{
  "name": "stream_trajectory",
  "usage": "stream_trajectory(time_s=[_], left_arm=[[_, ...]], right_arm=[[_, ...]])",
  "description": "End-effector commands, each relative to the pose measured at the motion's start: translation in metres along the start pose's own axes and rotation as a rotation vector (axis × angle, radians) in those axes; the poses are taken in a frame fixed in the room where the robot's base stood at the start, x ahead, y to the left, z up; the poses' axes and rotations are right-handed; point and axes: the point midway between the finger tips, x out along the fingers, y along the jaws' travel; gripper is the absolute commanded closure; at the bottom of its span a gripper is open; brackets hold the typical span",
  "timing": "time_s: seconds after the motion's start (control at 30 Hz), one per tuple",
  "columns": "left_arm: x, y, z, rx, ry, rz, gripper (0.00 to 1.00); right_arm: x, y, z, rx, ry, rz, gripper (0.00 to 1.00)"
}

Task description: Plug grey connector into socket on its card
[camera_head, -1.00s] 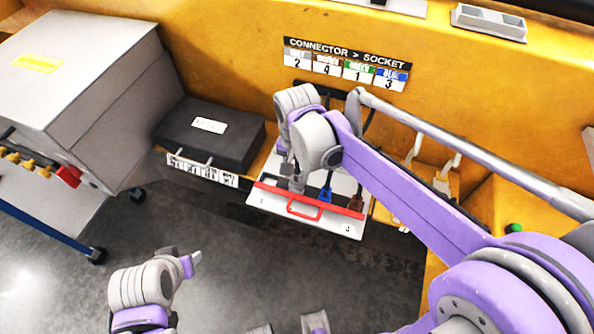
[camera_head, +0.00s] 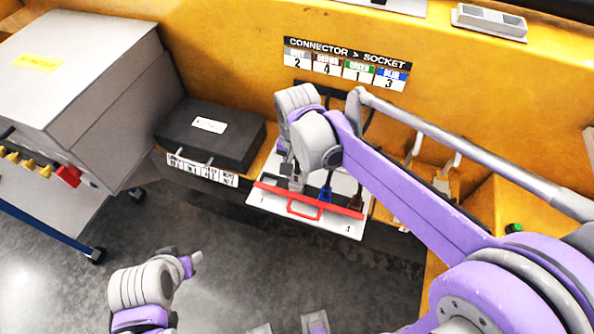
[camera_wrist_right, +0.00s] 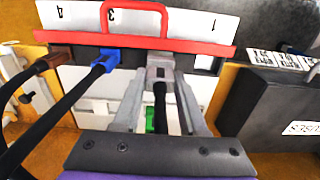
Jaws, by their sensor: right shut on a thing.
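My right gripper (camera_head: 297,182) is shut on the grey connector (camera_wrist_right: 160,68), which has a black cable. The connector's front is at the board's socket row, between blue and the label 1. I cannot tell how deep it sits. The card (camera_head: 345,65) on the yellow wall pairs grey with 2, brown with 4, green with 1 and blue with 3. The white board (camera_head: 330,225) has a red bar across it. The number 2 is not readable on the board. My left gripper (camera_head: 196,257) shows only as a small tip at lower left; its jaws are unclear.
The blue connector (camera_wrist_right: 104,62) is at 3 and the brown connector (camera_wrist_right: 52,62) at 4. A green connector (camera_wrist_right: 150,120) shows between my right fingers, beyond the cable. A black case (camera_head: 210,135) stands left of the board. The red handle (camera_head: 303,209) is on the bar.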

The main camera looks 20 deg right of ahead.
Motion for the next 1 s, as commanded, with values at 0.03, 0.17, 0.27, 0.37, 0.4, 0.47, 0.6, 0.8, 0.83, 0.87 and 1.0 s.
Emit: stream_trajectory(time_s=[0.03,0.17,0.27,0.37,0.4,0.47,0.6,0.8,0.83,0.87,1.0], left_arm=[[0.000,0.000,0.000,0.000,0.000,0.000,0.50],[0.000,0.000,0.000,0.000,0.000,0.000,0.50],[0.001,0.000,0.001,0.000,-0.001,0.000,0.50],[0.003,0.000,0.003,0.000,-0.002,0.000,0.50],[0.003,0.000,0.003,0.000,-0.003,0.000,0.50],[0.004,0.000,0.004,0.000,-0.003,0.000,0.50],[0.006,0.000,0.006,0.000,-0.005,0.000,0.50],[0.009,0.000,0.009,0.000,-0.007,0.000,0.50],[0.009,0.000,0.009,0.000,-0.007,0.000,0.50],[0.010,0.000,0.010,0.000,-0.008,0.000,0.50],[0.012,0.000,0.012,0.000,-0.009,0.000,0.50]], right_arm=[[0.000,0.000,0.000,0.000,0.000,0.000,1.00],[0.000,0.000,0.000,0.000,0.000,0.000,1.00],[0.002,0.000,0.000,0.000,0.000,0.000,1.00],[0.004,0.000,0.000,0.000,0.000,0.000,1.00],[0.005,0.000,0.000,0.000,0.000,0.000,1.00],[0.007,0.000,0.000,0.000,0.000,0.000,1.00],[0.010,0.000,0.000,0.000,0.000,0.000,1.00],[0.015,0.000,0.000,0.000,0.000,0.000,1.00],[0.016,0.000,0.000,0.000,0.000,0.000,1.00],[0.017,0.000,0.000,0.000,0.000,0.000,1.00],[0.020,0.000,0.000,0.000,0.000,0.000,1.00]])
